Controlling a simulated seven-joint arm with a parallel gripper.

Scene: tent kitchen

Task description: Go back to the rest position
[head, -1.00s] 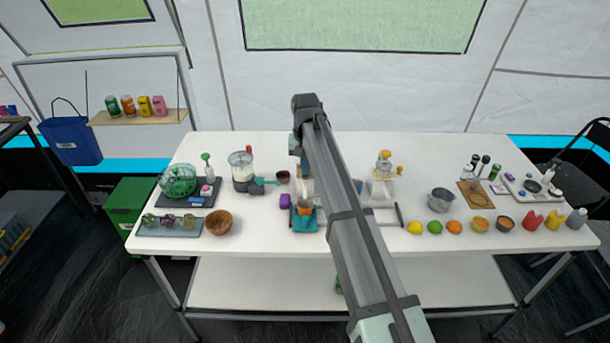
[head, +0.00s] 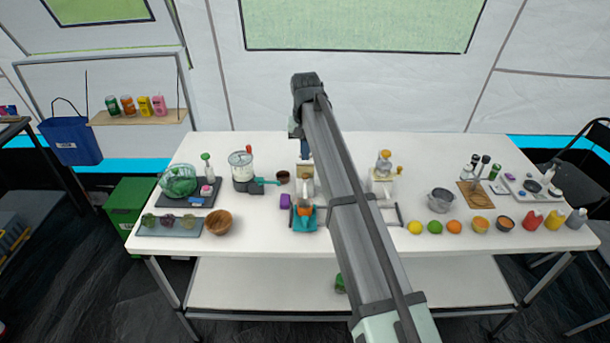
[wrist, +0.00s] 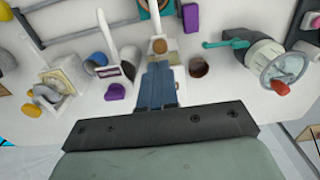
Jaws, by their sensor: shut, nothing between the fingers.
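My gripper (head: 306,154) hangs above the back middle of the white table, partly hidden by my arm in the head view. In the wrist view its two blue fingers (wrist: 158,86) lie together, shut and empty. Below them stands a white machine with a round brown part (wrist: 160,46). A dark brown cup (wrist: 199,67) is beside the fingers, apart from them.
The white table (head: 340,146) holds a blender-like machine (head: 242,170), a wooden bowl (head: 218,222), a teal device (head: 303,218), a grey pot (head: 440,200) and several fruits. My arm hides part of the table's middle. The air above the table's back is clear.

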